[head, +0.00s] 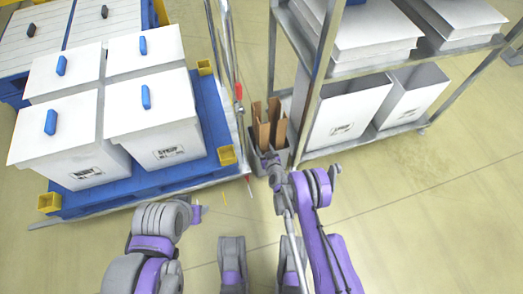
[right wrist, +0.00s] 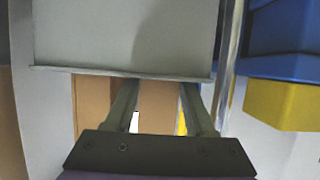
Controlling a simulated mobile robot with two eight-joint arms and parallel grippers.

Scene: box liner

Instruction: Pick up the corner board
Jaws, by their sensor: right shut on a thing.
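Brown corner boards (head: 264,130) stand upright in a grey bin (head: 281,157) between the pallet and the shelf rack. My right gripper (head: 268,160) is at the near side of this bin. In the right wrist view, its two fingers (right wrist: 161,108) are shut on a brown corner board (right wrist: 160,100), one finger on each side. A grey panel (right wrist: 125,35) hides the fingertips and the upper part of the board. Links of my left arm show at lower left in the head view, but its jaws cannot be made out.
A blue pallet (head: 215,120) with several white lidded boxes (head: 150,120) is on the left. A metal shelf rack (head: 310,95) with white bins (head: 345,110) is on the right. Upright metal poles (head: 228,60) stand close to the grey bin. The floor at right is clear.

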